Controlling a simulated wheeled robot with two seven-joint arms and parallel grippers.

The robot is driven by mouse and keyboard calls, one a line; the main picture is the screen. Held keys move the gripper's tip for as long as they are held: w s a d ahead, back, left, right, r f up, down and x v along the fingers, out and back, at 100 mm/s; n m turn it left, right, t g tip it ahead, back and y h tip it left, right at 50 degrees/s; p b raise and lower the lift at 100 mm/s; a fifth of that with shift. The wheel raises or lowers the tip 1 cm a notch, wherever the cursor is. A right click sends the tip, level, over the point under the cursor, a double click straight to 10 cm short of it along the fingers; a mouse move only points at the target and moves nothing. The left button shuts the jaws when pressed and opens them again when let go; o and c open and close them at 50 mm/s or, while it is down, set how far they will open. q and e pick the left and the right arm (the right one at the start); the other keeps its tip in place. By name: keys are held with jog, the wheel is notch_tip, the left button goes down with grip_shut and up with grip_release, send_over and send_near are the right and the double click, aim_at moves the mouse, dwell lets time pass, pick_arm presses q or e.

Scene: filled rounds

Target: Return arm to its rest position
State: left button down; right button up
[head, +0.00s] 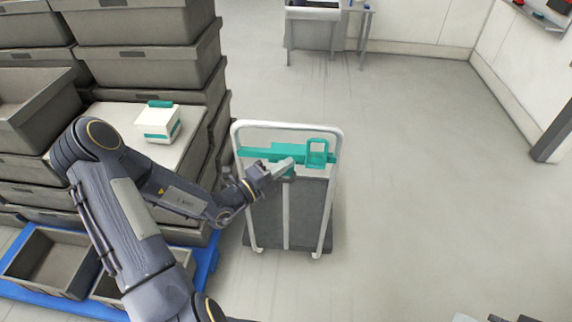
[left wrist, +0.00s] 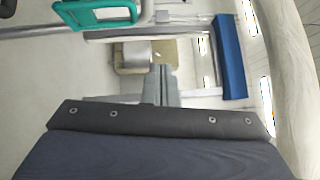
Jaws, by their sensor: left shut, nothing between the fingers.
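My left arm comes in from the left in the head view, bent at the elbow. Its left gripper (head: 284,167) is in front of the teal bar on the cart's handle frame. The left gripper is shut and empty; its closed fingers also show in the left wrist view (left wrist: 165,85). Whether it touches the teal bar (head: 262,152) cannot be told. My right gripper is not in view.
A platform cart (head: 329,130) with a white tubular frame stands on the floor. Stacked grey crates (head: 150,67) on a blue pallet (head: 62,296) fill the left. A white box (head: 157,125) with teal trim sits on a crate stack.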

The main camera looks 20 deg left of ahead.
pick_arm(q)
jog(key=s+d+r+m+g+h, duration=0.35)
jog(key=s+d+m+g, duration=0.25)
jog(key=m, duration=0.5)
jog(key=s+d+r+m+g+h, duration=0.2)
jog(key=s+d+r+m+g, duration=0.35)
jog(key=m, duration=0.65)
jog(key=s+m+g+y, duration=0.3)
jog(key=s+m+y, duration=0.2)
jog(key=s+m, duration=0.65)
jog(key=s+a+m+t+y, duration=0.3)
jog(key=a+m, duration=0.5)
jog(key=m, duration=0.3)
jog(key=s+y, duration=0.1)
jog(key=y, duration=0.1)
jog(key=shift+s+y, duration=0.2)
jog(key=shift+y, duration=0.15)
